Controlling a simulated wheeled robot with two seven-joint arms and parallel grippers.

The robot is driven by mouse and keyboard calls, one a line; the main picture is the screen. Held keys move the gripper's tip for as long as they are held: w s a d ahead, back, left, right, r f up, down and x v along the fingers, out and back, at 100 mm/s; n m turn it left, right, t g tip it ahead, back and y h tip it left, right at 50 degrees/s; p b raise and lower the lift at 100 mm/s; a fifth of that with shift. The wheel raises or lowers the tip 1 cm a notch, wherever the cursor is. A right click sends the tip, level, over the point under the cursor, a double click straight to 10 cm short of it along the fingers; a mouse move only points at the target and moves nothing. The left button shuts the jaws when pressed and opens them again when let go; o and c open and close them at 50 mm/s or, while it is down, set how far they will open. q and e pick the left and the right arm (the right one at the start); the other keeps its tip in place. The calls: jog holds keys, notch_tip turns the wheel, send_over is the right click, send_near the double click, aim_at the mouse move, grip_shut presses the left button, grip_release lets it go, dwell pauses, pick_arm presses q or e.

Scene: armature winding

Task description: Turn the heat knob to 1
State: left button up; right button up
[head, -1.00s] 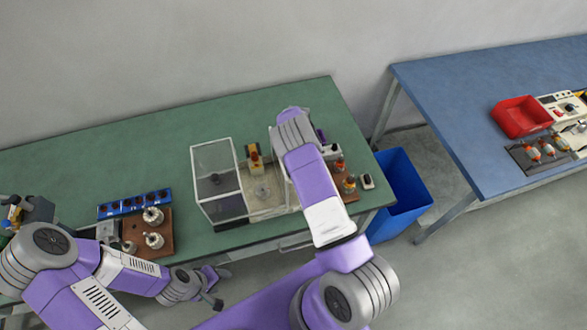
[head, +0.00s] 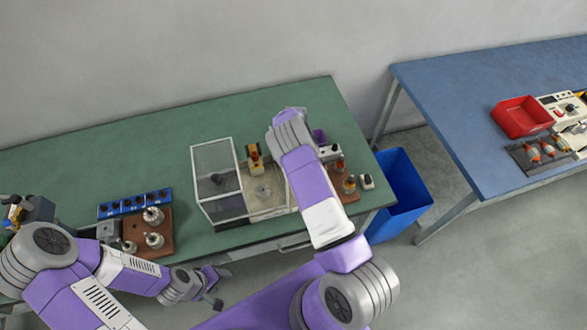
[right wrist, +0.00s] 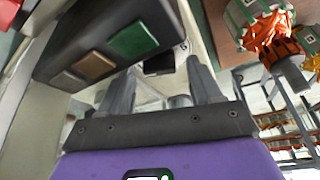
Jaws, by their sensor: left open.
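My left gripper (head: 217,287) is open and empty in front of the green table's edge.
A black box with coloured buttons (right wrist: 100,55) is close to the right fingers. A clear-walled enclosure (head: 216,170) stands left of my right arm. A brown board (head: 163,246) holds metal parts. A blue bin (head: 405,205) stands between the green and blue tables.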

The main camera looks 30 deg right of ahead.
jog(key=v, duration=0.7)
jog(key=shift+r+b, duration=0.3)
jog(key=shift+b, duration=0.1)
jog(key=shift+w+d, duration=0.1)
jog(key=shift+w, duration=0.05)
